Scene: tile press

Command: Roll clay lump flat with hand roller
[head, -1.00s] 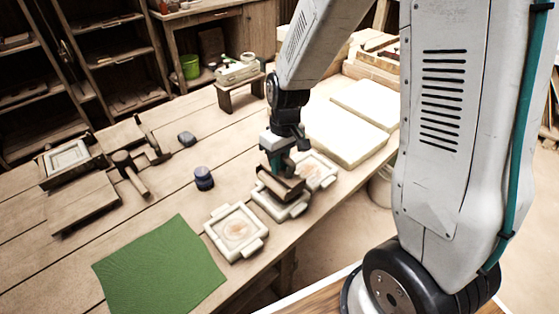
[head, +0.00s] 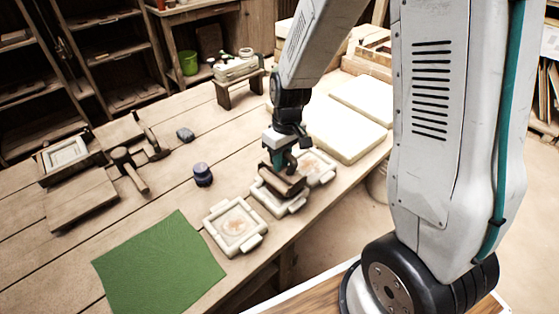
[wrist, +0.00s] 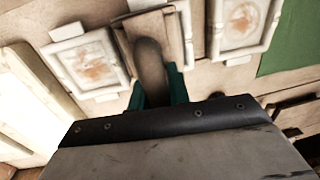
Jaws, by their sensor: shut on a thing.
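Other moulds (head: 235,226) (head: 318,165) with reddish stains flank the middle one. A green mat (head: 160,265), a dark jar (head: 203,175), a mallet (head: 130,170) and a hammer (head: 152,146) lie on the wooden table. Pale slabs (head: 345,131) lie behind the gripper.

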